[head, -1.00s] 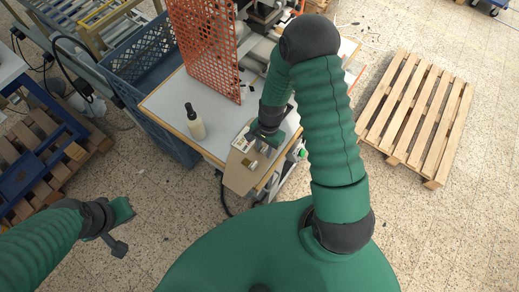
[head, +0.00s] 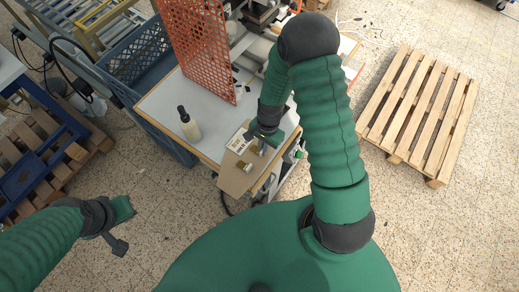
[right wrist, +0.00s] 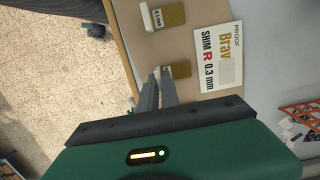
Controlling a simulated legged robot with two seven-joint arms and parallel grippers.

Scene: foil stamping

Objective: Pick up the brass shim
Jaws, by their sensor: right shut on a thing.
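Two brass shims with pale tabs are in the right wrist view. One brass shim (right wrist: 181,70) is at the fingertips of my right gripper (right wrist: 161,71), which is shut on its tab end; its brass part sticks out to the right. The fingers hide most of that tab. The other brass shim (right wrist: 172,15) lies apart on the brown board, its labelled white tab (right wrist: 151,17) at its left. In the head view my right gripper (head: 261,149) is low over the board at the bench's front corner. My left gripper (head: 123,228) is open and empty above the floor.
A printed card (right wrist: 218,57) reading "SHIM R 0.3 mm" lies right of the shims. The brown board (head: 232,180) reaches the bench edge. A bottle (head: 190,125) and an orange perforated panel (head: 203,50) stand on the bench. A pallet (head: 418,120) lies at right.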

